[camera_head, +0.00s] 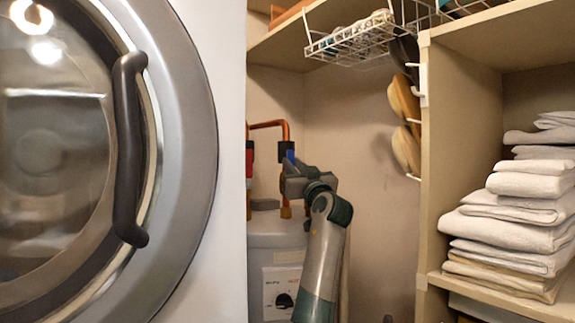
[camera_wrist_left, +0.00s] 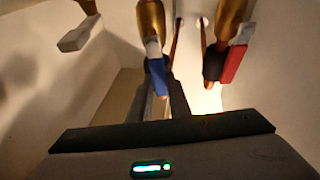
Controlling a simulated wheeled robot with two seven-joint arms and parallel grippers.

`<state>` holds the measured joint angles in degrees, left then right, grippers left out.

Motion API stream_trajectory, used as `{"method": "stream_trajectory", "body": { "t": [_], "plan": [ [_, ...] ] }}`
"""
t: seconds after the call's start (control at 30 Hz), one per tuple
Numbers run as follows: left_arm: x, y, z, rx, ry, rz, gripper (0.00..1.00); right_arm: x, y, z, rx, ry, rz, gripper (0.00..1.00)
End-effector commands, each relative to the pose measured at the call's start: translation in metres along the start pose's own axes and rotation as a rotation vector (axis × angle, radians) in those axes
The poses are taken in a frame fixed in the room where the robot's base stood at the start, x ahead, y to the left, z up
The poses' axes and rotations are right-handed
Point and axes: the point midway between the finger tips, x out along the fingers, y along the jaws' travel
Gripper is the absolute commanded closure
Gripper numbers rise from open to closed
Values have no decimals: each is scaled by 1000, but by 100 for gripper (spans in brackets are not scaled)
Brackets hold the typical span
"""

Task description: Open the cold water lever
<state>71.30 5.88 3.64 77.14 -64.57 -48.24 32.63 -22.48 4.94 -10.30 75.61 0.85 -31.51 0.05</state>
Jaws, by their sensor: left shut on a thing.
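The blue cold water lever (camera_head: 287,150) is at the copper pipe above the white water heater (camera_head: 275,242). In the left wrist view the blue lever (camera_wrist_left: 157,76) hangs from a brass valve, its tip between my fingers. My left gripper (camera_head: 290,172) is just below the lever in the head view, and its fingers (camera_wrist_left: 162,97) are shut on the blue lever. The gripper and wrist hide part of the valve in the head view. My right gripper is not in view.
A red lever (camera_wrist_left: 233,62) is beside the blue one, and a grey lever (camera_wrist_left: 75,40) is on the other side. A washing machine door (camera_head: 180,130) fills the left. A shelf with folded towels (camera_head: 520,205) stands right. Hats (camera_head: 405,115) hang near a wire basket (camera_head: 350,40).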

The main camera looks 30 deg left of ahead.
Motion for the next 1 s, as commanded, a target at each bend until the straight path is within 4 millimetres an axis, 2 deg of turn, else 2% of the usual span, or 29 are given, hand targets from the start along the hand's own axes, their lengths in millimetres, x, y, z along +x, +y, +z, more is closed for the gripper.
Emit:
{"method": "stream_trajectory", "body": {
  "t": [0.2,0.6,0.63,0.7,1.0],
  "plan": [
    [3,8,4,52,-4,21,100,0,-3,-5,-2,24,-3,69],
    [4,9,4,61,-3,24,100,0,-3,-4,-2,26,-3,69],
    [4,9,4,61,-3,23,78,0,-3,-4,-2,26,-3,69],
    [4,9,4,60,-2,23,64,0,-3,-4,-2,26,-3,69],
    [4,9,3,57,-1,23,64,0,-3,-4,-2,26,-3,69]
  ]
}}
